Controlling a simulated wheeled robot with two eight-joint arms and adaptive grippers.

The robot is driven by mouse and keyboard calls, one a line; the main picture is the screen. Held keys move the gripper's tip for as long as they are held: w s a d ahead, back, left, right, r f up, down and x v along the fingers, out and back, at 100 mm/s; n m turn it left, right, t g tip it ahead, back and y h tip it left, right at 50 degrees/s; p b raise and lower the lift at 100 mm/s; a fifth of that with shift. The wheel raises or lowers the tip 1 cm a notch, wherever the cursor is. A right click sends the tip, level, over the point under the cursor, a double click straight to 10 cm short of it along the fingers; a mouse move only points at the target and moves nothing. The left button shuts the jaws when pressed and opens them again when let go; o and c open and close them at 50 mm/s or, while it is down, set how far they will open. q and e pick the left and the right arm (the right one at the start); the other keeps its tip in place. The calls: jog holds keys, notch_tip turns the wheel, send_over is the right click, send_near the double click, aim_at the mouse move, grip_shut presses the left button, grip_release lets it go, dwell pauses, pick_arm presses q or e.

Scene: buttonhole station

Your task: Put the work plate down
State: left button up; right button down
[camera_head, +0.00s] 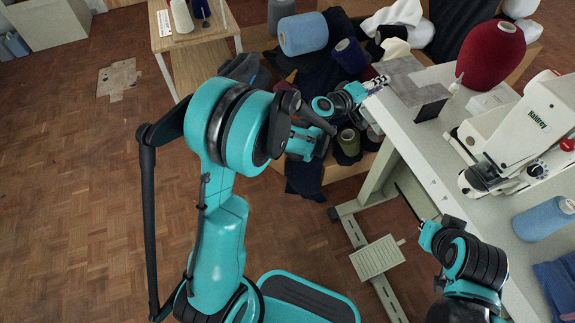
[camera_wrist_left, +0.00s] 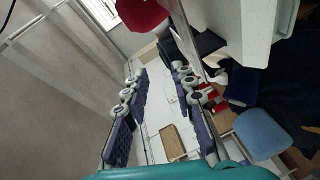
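A flat grey plate (camera_head: 403,82), which I take for the work plate, lies at the far left corner of the white table, with a dark upright piece (camera_head: 432,108) at its near right side. My left gripper (camera_head: 376,84) is beside the table's left edge, close to the plate's left side; I cannot tell there if they touch. In the left wrist view the two fingers of my left gripper (camera_wrist_left: 161,72) stand apart with nothing seen between them. My right arm is at the lower right; its fingers do not show.
A sewing machine (camera_head: 528,135) stands on the white table (camera_head: 425,150), with a red yarn cone (camera_head: 490,55) behind and a blue spool (camera_head: 543,219) in front. A wooden table (camera_head: 205,65) and a heap of fabric and spools lie beyond my left arm.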

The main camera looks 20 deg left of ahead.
pick_arm(q)
jog(key=s+a+m+g+y, duration=0.2)
jog(key=s+a+m+g, duration=0.15)
jog(key=s, duration=0.95)
jog(key=s+a+m+g+y, duration=0.2)
jog(key=s+a+m, duration=0.15)
jog(key=s, duration=0.85)
jog(key=s+a+f+m+g+y, duration=0.1)
jog(key=s+a+f+y, duration=0.1)
jog(key=s, duration=0.4)
jog(key=s+a+f+g+y, duration=0.1)
jog(key=s+a+f+y, duration=0.1)
jog(key=s+a, duration=0.3)
jog(key=shift+s+a+m, duration=0.25)
jog(key=shift+s+m, duration=0.15)
jog(key=shift+s, duration=0.15)
